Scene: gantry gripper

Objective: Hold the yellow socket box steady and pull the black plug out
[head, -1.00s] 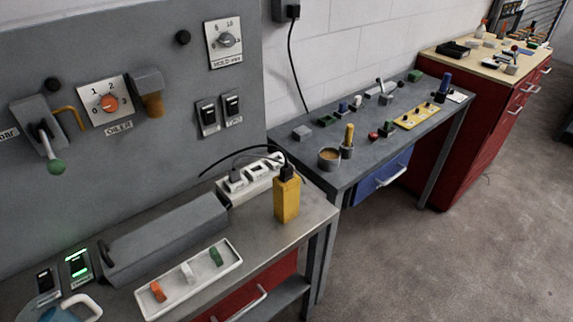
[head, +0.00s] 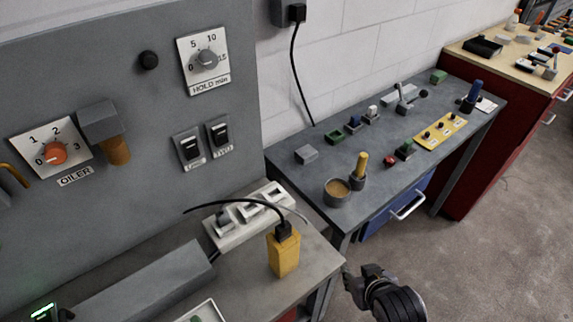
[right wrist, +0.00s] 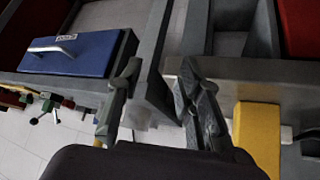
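The yellow socket box (head: 284,258) stands upright near the right edge of the left metal bench. The black plug (head: 283,231) sits in its top, with a black cable arching left toward a white power strip (head: 245,213). The box also shows at the right in the right wrist view (right wrist: 257,138), with a dark plug (right wrist: 308,140) beside it. My right gripper (head: 362,278) is right of the box, off the bench edge and apart from it. In the right wrist view its fingers (right wrist: 155,92) are spread with nothing between them. My left gripper is not in view.
A second bench (head: 320,200) holds a tan-filled cup (head: 337,190), a yellow-handled tool (head: 361,166) and several small parts. Its blue drawer (head: 395,205) has a protruding handle. A grey housing (head: 150,285) lies left of the box. Open floor lies at the right.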

